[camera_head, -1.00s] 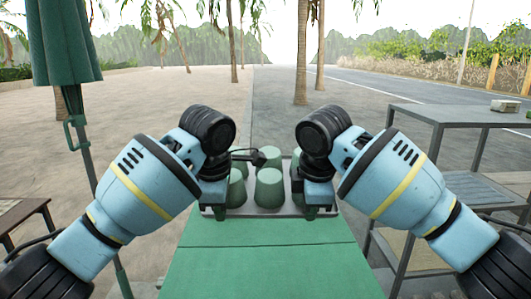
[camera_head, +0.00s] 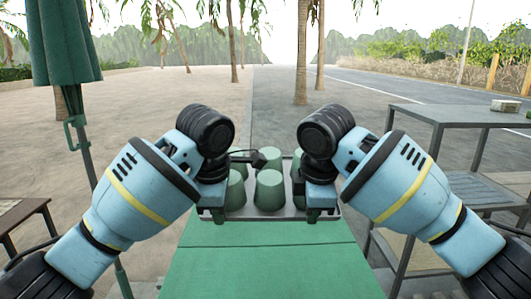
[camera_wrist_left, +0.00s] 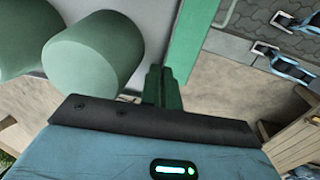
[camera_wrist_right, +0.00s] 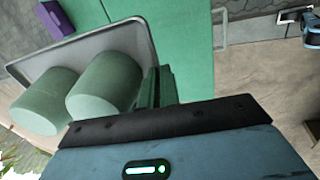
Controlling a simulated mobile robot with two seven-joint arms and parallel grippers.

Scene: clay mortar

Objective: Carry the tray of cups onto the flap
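The grey tray (camera_head: 265,213) holds several green cups (camera_head: 269,190), bottoms up, and lies at the far end of the green flap (camera_head: 262,268). Its sides are partly hidden by my arms. My left gripper (camera_head: 213,214) is at the tray's near left corner and my right gripper (camera_head: 318,213) at its near right corner. In the left wrist view the fingers (camera_wrist_left: 160,86) are close together at the tray edge beside the cups. In the right wrist view the fingers (camera_wrist_right: 160,88) are closed on the tray rim. I cannot tell whether the tray touches the green surface.
A grey shelf table (camera_head: 450,116) stands close on the right. A folded green parasol (camera_head: 62,45) and a low wooden table (camera_head: 22,212) are on the left. The near green surface is clear. Paved ground, palms and a road lie beyond.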

